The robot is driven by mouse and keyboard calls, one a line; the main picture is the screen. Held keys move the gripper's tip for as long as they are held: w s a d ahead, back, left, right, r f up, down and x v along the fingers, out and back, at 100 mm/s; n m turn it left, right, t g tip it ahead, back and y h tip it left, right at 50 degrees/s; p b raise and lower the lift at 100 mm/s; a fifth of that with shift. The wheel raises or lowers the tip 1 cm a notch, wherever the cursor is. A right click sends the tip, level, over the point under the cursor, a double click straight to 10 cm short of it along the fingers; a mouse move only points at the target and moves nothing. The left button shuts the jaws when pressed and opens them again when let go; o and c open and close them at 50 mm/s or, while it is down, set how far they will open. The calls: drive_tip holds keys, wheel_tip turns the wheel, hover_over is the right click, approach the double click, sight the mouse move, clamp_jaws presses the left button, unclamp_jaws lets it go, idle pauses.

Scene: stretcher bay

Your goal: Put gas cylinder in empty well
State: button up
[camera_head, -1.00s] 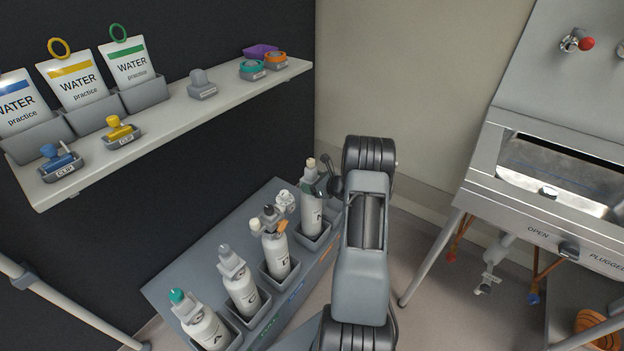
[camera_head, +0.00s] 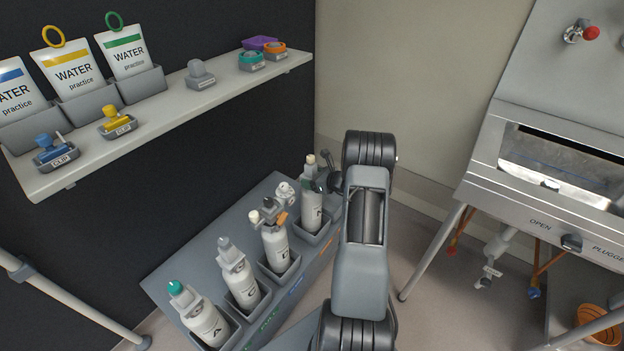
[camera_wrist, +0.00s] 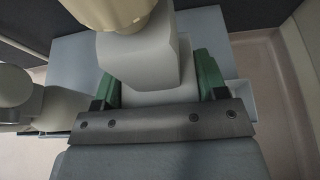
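Several white gas cylinders with grey valve tops stand in a row in a grey rack (camera_head: 205,245). The far-right gas cylinder (camera_head: 311,213) has a cream top and is upright, its lower end inside the end well (camera_head: 318,238); I cannot tell whether it touches the bottom. My gripper (camera_head: 316,181) is at this cylinder's neck, partly hidden by my arm. In the wrist view, the green fingers of my gripper (camera_wrist: 158,82) are closed on both sides of the pale valve block (camera_wrist: 148,62). The other cylinders (camera_head: 275,248), (camera_head: 238,278), (camera_head: 204,318) fill the wells beside it.
A shelf (camera_head: 175,112) above the rack holds water pouches (camera_head: 72,75), clip trays (camera_head: 116,127) and small caps (camera_head: 251,62). A steel stretcher unit (camera_head: 545,215) stands at right, with an orange basket (camera_head: 598,322) below. Floor between is open.

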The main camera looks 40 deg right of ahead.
drive_tip(key=o, duration=0.4)
drive_tip(key=shift+r, duration=0.15)
drive_tip(key=shift+r+p, duration=0.3)
drive_tip(key=shift+p, duration=0.1)
drive_tip(key=p+v, duration=0.1)
drive_tip(key=v, duration=1)
drive_tip(key=s+a+r+n+g+y, duration=0.15)
drive_tip(key=a+r+n+g, duration=0.25)
drive_tip(key=a+r+n, duration=0.55)
drive_tip(key=s+a+r+n+g+y, duration=0.1)
drive_tip(key=s+a+r+n+g, duration=0.15)
drive_tip(key=a+n+g, duration=0.75)
drive_tip(key=s+a+r+n+t+h, duration=0.4)
drive_tip(key=s+a+n+h, duration=0.3)
drive_tip(key=s+a+n, duration=0.3)
drive_tip(key=s+n, duration=0.1)
drive_tip(key=n, duration=0.1)
drive_tip(key=shift+s+a+r+n, duration=0.3)
drive_tip(key=shift+s+r+n, duration=0.05)
